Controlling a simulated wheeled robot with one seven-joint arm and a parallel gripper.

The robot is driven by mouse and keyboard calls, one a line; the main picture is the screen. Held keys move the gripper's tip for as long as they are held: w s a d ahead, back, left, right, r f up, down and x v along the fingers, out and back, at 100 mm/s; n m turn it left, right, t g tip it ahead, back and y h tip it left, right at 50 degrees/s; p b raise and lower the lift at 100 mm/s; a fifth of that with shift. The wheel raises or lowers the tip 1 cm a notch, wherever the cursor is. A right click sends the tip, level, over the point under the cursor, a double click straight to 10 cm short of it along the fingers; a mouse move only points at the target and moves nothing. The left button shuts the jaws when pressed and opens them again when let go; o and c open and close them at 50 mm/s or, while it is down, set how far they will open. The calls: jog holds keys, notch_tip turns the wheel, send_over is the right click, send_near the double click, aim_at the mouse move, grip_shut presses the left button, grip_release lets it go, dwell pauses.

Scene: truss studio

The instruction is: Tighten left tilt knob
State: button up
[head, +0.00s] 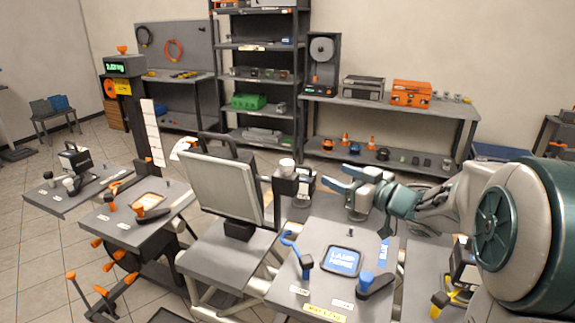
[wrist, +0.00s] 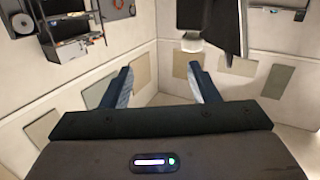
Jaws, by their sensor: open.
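A grey lamp panel (head: 218,190) stands tilted on the middle bench in a dark yoke. A dark block (head: 292,187) with a pale round cap (head: 287,165) sits by the panel's right side. A small white and orange part (head: 182,148) shows at the panel's left edge. I cannot tell which of these is the left tilt knob. My gripper (head: 334,176) is open and empty, to the right of the dark block and apart from it. In the wrist view my blue fingers (wrist: 161,78) are spread, with a pale part (wrist: 192,43) beyond the right finger, beside a dark panel (wrist: 222,22).
The front right bench (head: 310,285) carries a blue lamp sign (head: 343,260) and blue-handled levers. Left benches hold orange-handled parts (head: 150,213). A dark shelf rack (head: 262,75) and a long grey table (head: 400,107) stand along the back wall. Floor shows at left.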

aim_at(293, 167)
jog(key=w+a+g+y, duration=0.1)
jog(key=w+a, duration=0.1)
jog(key=a, duration=0.2)
jog(key=w+a+n+g+y+p, duration=0.1)
jog(key=w+a, duration=0.1)
jog(key=a, duration=0.2)
jog(key=w+a+y+p, duration=0.1)
jog(key=a, duration=0.4)
jog(key=shift+w+n+g, duration=0.4)
jog(key=c, duration=1)
